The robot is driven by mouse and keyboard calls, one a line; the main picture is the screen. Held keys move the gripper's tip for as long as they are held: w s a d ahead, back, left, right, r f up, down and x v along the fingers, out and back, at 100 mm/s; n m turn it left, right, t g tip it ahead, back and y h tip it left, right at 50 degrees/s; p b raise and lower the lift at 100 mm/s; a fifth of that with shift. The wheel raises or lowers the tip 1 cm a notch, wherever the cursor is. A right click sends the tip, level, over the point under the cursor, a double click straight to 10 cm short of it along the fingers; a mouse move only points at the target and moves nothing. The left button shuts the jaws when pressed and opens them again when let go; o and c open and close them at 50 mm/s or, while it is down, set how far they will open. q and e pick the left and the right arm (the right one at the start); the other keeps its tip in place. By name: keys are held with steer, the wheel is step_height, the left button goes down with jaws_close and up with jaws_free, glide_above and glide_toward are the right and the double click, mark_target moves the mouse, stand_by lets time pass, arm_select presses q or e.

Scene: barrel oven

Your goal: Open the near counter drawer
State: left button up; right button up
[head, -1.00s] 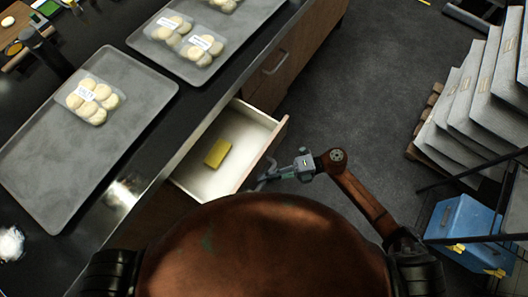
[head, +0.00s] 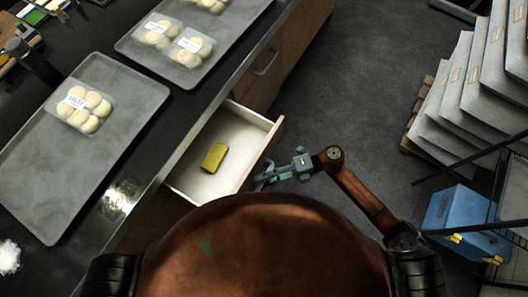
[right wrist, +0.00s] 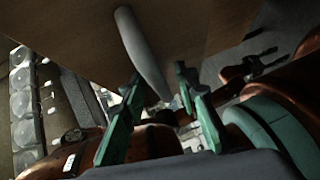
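The near counter drawer (head: 232,133) stands pulled out from the counter, its pale inside showing with a yellow block (head: 214,157) lying in it. My right gripper (head: 262,177) is at the outer side of the drawer front, by its handle. In the right wrist view the pale grey handle (right wrist: 143,50) runs along the wooden drawer front (right wrist: 210,30). The two green fingers of the right gripper (right wrist: 160,75) are apart, with the handle between them in the picture. Whether a finger touches the handle is not clear. My left gripper is not in view.
On the dark counter (head: 110,203) lie grey trays (head: 125,95) with packs of pale round buns (head: 84,107). A closed drawer with a handle (head: 266,63) is farther along. Stacked grey slabs (head: 470,90) and a blue box (head: 465,222) stand right. The floor (head: 350,80) between is clear.

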steer(key=shift+d, duration=0.2)
steer(key=v, duration=1.1)
steer(key=shift+w+d, duration=0.2)
steer(key=shift+d, duration=0.05)
steer(key=shift+r, duration=0.1)
